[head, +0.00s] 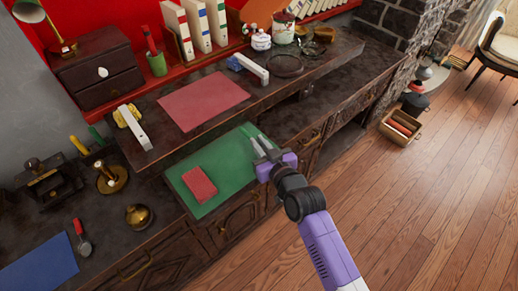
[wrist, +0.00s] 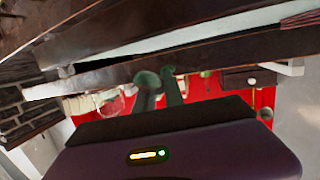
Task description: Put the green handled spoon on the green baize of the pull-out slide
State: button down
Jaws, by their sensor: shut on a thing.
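The pull-out slide stands out from the cabinet, its green baize (head: 232,165) showing. A red block (head: 199,184) lies on the baize. My purple gripper (head: 257,144) is over the right part of the slide, near its front edge.
A raised dark shelf behind the slide carries a red mat (head: 203,100). A red-handled utensil (head: 83,239) and a blue mat (head: 45,266) lie at lower left. Brass pieces (head: 112,178) stand nearby. Bare baize surrounds the red block. Open wooden floor lies to the right.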

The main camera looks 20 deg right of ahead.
jog(key=shift+f, duration=1.25)
jog(key=c, duration=1.4)
grip_release()
jog(key=shift+c, duration=0.2)
jog(key=shift+s, duration=0.1)
jog(key=s+r+b, duration=0.1)
jog(key=s+r, duration=0.1)
jog(key=s, duration=0.9)
jog(key=shift+s+d+r, duration=0.2)
jog(key=shift+s+d, duration=0.1)
jog(key=s+r, duration=0.4)
jog(key=s, duration=1.2)
jog(key=s+r+g, duration=0.1)
jog(key=s+r, duration=0.3)
jog(key=s, duration=1.2)
jog(key=shift+a+r+m+h, duration=0.15)
jog(key=shift+a+m+h, duration=0.15)
jog(key=shift+h, duration=0.1)
